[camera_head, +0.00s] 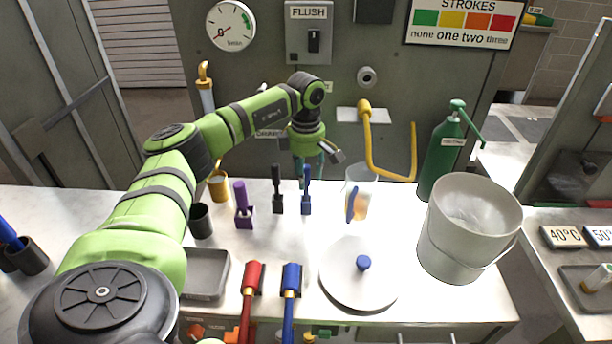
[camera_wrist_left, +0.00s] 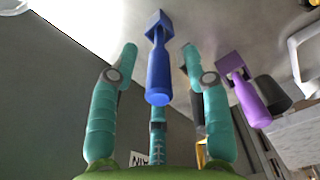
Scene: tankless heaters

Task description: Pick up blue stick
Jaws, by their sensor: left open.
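The blue stick (camera_head: 306,192) stands upright in a small blue square-based holder on the bench. My left gripper (camera_head: 310,171) comes down from above and behind it with open teal fingers. In the left wrist view the blue stick (camera_wrist_left: 158,75) shows between the spread fingers of the left gripper (camera_wrist_left: 161,60), with a gap visible on each side. I cannot tell whether any finger touches it. My right gripper is not in view.
A black stick (camera_head: 277,192) and a purple stick (camera_head: 242,205) stand to the left. A clear cup (camera_head: 364,181) with a blue-and-orange item stands close on the right. A yellow pipe (camera_head: 377,155) juts from the panel behind. A white bucket (camera_head: 460,240) is farther right.

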